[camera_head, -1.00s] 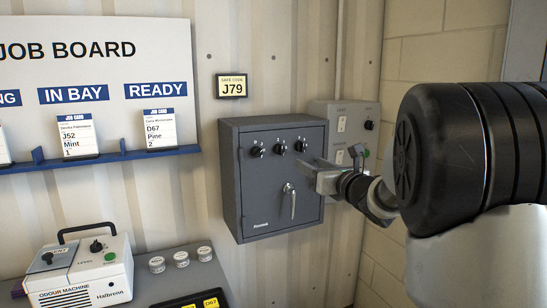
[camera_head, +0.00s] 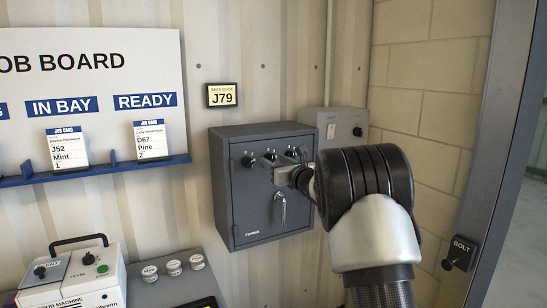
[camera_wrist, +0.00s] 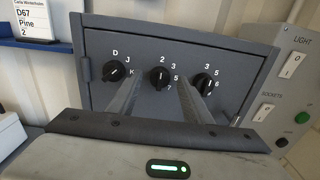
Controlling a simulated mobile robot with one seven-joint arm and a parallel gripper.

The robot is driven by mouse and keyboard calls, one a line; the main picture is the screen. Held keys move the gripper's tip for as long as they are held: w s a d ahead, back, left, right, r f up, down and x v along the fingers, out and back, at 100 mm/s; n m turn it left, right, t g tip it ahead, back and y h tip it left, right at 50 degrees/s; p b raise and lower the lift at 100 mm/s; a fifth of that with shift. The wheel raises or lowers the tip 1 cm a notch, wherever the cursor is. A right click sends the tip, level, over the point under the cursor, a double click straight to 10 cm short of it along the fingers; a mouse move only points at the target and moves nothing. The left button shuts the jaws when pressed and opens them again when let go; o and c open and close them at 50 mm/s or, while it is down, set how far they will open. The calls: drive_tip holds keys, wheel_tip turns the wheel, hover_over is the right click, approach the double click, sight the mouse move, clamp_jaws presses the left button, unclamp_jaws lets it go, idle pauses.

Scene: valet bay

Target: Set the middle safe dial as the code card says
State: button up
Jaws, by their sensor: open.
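The grey safe (camera_head: 245,215) hangs on the wall with three black dials in a row. The middle safe dial (camera_wrist: 159,79) has 2, 3, 5 and 7 around it; its white mark looks roughly upright, but I cannot tell the exact number. The code card (camera_head: 221,97) above the safe reads J79. My gripper (camera_wrist: 160,90) is open in the wrist view, one finger on each side of the middle dial. Contact is not clear. In the head view, my gripper (camera_head: 282,173) is at the safe's front, just below the dials.
The left dial (camera_wrist: 114,71) and right dial (camera_wrist: 204,84) sit close outside my fingers. A handle (camera_head: 282,210) is below. A switch box (camera_head: 335,122) is beside the safe. The job board (camera_head: 80,120), odour machine (camera_head: 85,280) and several small tubs (camera_head: 174,268) are left.

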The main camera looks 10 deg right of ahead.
drive_tip(key=shift+w+a, duration=0.2)
drive_tip(key=shift+w, duration=0.45)
drive_tip(key=c, duration=1)
drive_tip(key=shift+c, duration=0.2)
